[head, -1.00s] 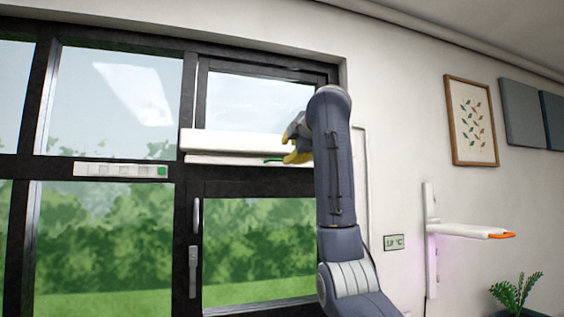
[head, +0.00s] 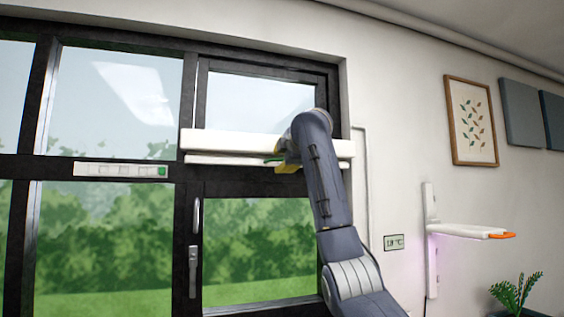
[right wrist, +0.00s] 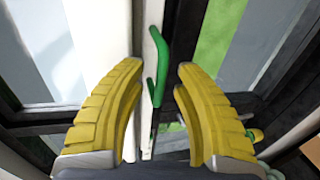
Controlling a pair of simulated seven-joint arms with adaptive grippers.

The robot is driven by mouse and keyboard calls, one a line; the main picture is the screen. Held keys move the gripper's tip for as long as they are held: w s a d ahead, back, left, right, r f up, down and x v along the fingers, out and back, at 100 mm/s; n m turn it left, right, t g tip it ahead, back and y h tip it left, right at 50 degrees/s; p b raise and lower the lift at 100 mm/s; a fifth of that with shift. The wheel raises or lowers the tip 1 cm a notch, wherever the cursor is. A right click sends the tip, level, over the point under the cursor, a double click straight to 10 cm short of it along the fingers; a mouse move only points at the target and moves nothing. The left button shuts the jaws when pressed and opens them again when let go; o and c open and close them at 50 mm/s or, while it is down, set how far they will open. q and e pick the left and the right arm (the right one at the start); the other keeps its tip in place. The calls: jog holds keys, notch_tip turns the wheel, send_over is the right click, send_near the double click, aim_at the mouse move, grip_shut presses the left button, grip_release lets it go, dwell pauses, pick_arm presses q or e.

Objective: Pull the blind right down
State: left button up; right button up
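The blind is rolled up under a white cassette (head: 225,141) across the window. Its white bottom bar (head: 225,160) hangs just below the cassette. A green handle (head: 272,160) sticks out from the bar. In the right wrist view the green handle (right wrist: 158,45) stands between and beyond my yellow fingertips. My right gripper (head: 284,163) is at the bar, partly hidden by its own arm. The right wrist view shows its fingers (right wrist: 158,82) apart, with a gap on both sides of the handle. My left gripper is out of view.
A white strip (head: 120,170) with a green end sits on the frame at left. A window handle (head: 193,270) is below the blind. A wall shelf (head: 465,230) with an orange end, a small display (head: 393,242) and a plant (head: 515,292) are at right.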

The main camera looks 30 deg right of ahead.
grip_shut()
jog(key=shift+f, duration=0.1)
dwell(0.4)
